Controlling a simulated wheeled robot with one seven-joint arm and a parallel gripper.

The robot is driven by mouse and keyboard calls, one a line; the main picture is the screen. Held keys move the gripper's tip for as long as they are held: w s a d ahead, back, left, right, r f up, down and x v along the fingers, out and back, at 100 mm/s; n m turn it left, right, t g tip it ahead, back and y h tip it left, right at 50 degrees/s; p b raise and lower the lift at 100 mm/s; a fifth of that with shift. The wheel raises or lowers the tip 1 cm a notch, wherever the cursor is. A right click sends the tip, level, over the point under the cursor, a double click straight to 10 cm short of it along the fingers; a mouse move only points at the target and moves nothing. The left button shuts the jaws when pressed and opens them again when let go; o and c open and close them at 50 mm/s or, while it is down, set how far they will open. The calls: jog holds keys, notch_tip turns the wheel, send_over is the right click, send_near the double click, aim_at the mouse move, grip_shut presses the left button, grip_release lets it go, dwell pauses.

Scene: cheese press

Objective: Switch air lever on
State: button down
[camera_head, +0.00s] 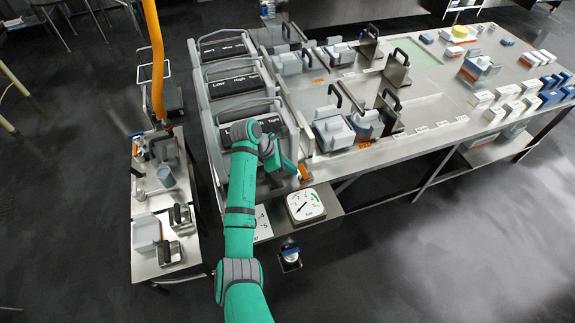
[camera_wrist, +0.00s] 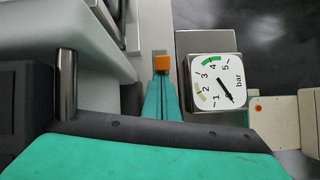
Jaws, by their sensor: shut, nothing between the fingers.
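My gripper (camera_wrist: 162,88) is shut, its narrow teal fingers together, beside the front of the nearest press. In the head view, my gripper (camera_head: 293,166) is beside the table's near left corner. A small orange block (camera_wrist: 162,63) shows right at the fingertips; I cannot tell if it is a lever or touches them. A square white gauge (camera_wrist: 212,82), marked in bar, is to the right of the fingers; its needle points below 1. The gauge (camera_head: 305,205) also shows in the head view. I cannot clearly identify the air lever.
Several grey presses with Low, High, Tight labels (camera_head: 232,84) stand in a row. A long steel table (camera_head: 435,110) with moulds and small boxes is at right. A small side table (camera_head: 150,205) is at left, below an orange hose (camera_head: 157,60). The floor at lower right is clear.

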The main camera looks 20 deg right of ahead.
dwell(0.3)
jog(key=shift+d+r, duration=0.35)
jog(key=shift+d, duration=0.25)
jog(key=shift+d+r, duration=0.3)
jog(key=shift+d, duration=0.3)
jog(key=shift+r, duration=0.1)
notch_tip(320, 180, up, 10)
jog(key=a, duration=0.1)
jog(key=shift+w+a+f, duration=0.25)
jog(key=shift+a, duration=0.15)
